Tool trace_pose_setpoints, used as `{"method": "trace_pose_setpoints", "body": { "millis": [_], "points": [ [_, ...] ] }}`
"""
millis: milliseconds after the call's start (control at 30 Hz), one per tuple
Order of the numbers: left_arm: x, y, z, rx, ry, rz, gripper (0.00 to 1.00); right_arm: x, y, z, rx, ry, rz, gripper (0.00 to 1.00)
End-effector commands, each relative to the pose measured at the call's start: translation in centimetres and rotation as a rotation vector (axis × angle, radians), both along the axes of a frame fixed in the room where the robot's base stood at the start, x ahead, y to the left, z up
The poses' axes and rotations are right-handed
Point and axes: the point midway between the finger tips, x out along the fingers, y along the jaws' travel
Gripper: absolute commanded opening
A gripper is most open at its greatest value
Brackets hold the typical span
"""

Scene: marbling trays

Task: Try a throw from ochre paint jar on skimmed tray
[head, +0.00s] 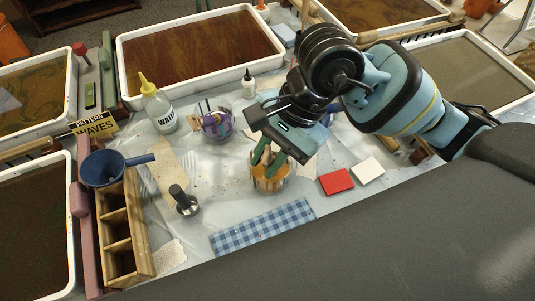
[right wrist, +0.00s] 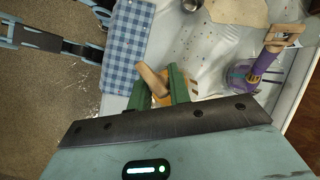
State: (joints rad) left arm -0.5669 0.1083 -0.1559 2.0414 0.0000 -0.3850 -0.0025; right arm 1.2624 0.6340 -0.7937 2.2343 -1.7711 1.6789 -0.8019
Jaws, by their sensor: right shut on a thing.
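The ochre paint jar (head: 270,180) stands on the pale sheet in the middle of the table, its side streaked with orange. My right gripper (head: 268,158) is directly above it, pointing down, with its green fingers at the jar's mouth. They are shut on a wooden handle (right wrist: 152,80), which leans between them in the right wrist view. The handle's lower end is hidden by the fingers and jar. Several trays surround the sheet: a reddish-brown one (head: 122,72), a grey one (head: 522,98) and others. I cannot tell which is the skimmed tray. My left gripper is not seen.
A purple jar (head: 217,125) with a tool stands left of the gripper. A checked cloth (head: 262,228), red card (head: 336,181) and white card (head: 368,170) lie near.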

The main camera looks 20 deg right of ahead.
Motion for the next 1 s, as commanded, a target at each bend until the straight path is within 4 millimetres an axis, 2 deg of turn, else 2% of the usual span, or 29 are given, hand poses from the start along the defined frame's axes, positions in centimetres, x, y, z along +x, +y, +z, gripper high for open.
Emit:
{"method": "trace_pose_setpoints", "body": {
  "millis": [1000],
  "points": [
    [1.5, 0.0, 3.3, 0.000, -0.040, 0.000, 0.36, -1.4, 0.9, 4.8, 0.001, -0.002, 0.001, 0.00]
  ]
}}
